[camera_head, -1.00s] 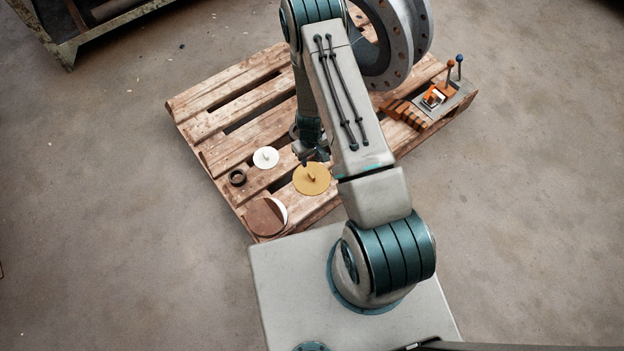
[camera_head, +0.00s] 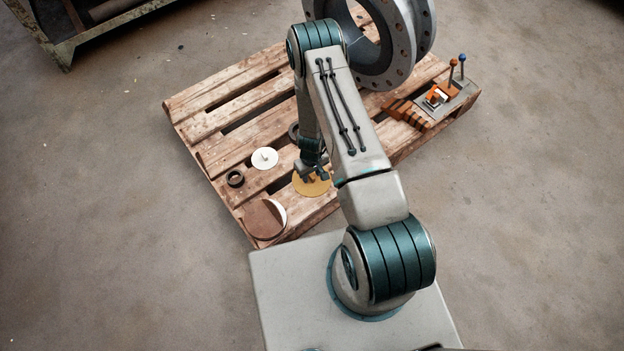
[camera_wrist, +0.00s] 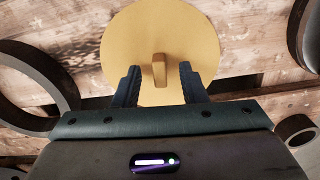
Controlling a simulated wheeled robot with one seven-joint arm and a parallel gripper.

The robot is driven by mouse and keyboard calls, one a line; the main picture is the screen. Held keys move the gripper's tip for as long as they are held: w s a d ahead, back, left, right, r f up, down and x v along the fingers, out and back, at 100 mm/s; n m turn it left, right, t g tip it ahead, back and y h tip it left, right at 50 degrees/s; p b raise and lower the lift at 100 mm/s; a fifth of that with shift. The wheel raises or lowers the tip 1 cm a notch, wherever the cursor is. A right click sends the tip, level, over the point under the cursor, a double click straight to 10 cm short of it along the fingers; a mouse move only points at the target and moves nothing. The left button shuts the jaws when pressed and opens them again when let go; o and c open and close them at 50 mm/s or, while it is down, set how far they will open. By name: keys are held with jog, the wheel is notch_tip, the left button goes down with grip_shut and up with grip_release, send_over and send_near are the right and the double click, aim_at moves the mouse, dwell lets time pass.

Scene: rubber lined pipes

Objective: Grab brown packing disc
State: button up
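A yellow-brown disc (camera_head: 309,189) with a small upright tab handle lies on the wooden pallet (camera_head: 222,143). My gripper (camera_head: 314,170) is right over it and hides part of it, including the handle. In the wrist view the disc (camera_wrist: 160,30) fills the upper middle. My gripper's two dark fingers (camera_wrist: 160,76) are open there, one on each side of the tab (camera_wrist: 159,70), with a gap on both sides. I cannot tell how far down the fingertips reach. A darker brown round piece with a white part (camera_head: 265,218) lies at the pallet's near left corner.
A white disc with a peg (camera_head: 264,158) and a small black ring (camera_head: 235,179) lie left of my gripper. A large flanged pipe (camera_head: 405,50) stands at the pallet's back. An orange and grey device with levers (camera_head: 440,97) sits at the right.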

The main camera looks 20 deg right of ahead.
grip_shut()
